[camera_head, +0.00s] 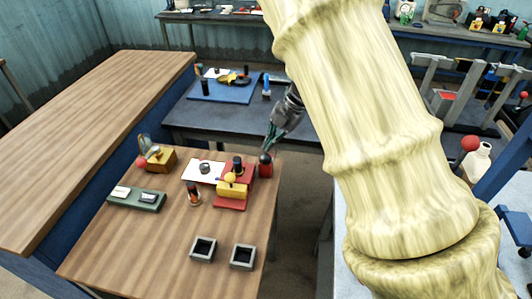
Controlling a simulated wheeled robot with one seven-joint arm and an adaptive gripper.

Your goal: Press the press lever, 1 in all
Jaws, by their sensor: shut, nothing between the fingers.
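My gripper (270,146) shows in the head view at the right edge of the small wooden table, pointing down with its fingers shut and empty. Its tips are just above a dark-topped red post (265,170); I cannot tell if they touch. Left of the post is a red device (235,200) with a yellow block and a yellow ball. A brass-coloured device (162,160) with a red ball knob (142,163) stands at the table's back left. I cannot tell for certain which of these carries the press lever.
The wooden table (130,250) also bears a green tray (136,204), a white sheet (193,171), a small bottle (194,196) and two square grey holders (203,242). My large pale arm hides much of the right side. A grey bench (200,125) stands behind.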

